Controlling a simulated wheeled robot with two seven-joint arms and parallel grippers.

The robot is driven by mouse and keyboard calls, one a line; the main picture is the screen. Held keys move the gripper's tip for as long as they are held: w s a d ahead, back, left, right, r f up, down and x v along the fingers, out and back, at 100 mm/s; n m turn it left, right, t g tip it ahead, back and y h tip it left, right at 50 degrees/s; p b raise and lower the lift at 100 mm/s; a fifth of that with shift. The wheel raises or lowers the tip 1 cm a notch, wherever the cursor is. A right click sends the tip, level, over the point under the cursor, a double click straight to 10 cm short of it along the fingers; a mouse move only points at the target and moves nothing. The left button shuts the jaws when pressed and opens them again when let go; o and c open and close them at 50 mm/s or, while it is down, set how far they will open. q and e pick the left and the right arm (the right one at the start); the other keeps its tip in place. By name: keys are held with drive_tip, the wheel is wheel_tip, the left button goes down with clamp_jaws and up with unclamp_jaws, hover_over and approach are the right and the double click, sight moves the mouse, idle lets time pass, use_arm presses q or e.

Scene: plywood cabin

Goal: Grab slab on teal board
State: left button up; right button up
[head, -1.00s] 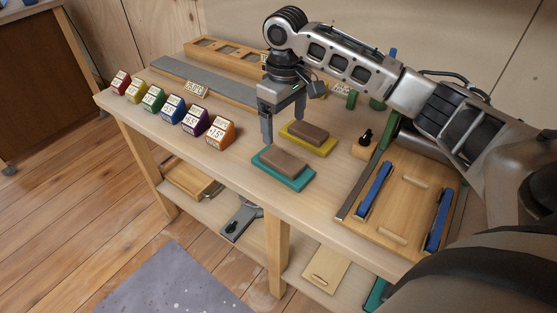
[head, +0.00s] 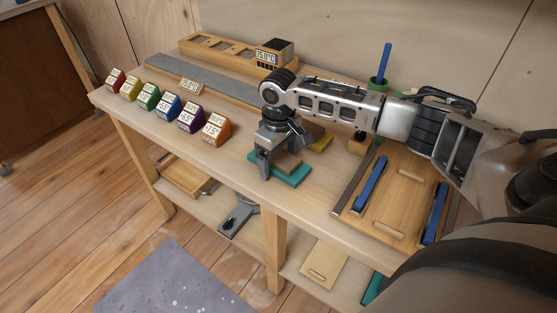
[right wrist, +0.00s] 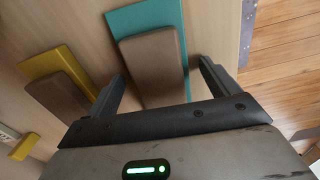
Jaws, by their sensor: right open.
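The teal board (head: 294,176) lies on the workbench near its front edge, with a brown slab (head: 288,161) on it. In the right wrist view the slab (right wrist: 153,65) lies on the teal board (right wrist: 143,17), its near end reaching between my fingers. My right gripper (head: 281,163) is over the teal board, open, its fingers apart on either side of the slab's near end; in the right wrist view the gripper (right wrist: 162,85) shows no contact that I can make out. My left gripper is not in view.
A yellow board (right wrist: 47,62) with another brown slab (right wrist: 62,96) lies beside the teal one. Coloured numbered blocks (head: 171,107) stand in a row to the left. A wooden tray with blue handles (head: 396,200) lies to the right. A grey strip (head: 203,80) runs behind.

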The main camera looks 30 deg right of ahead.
drive_tip(key=c, duration=1.3)
drive_tip(key=shift+r, duration=0.15)
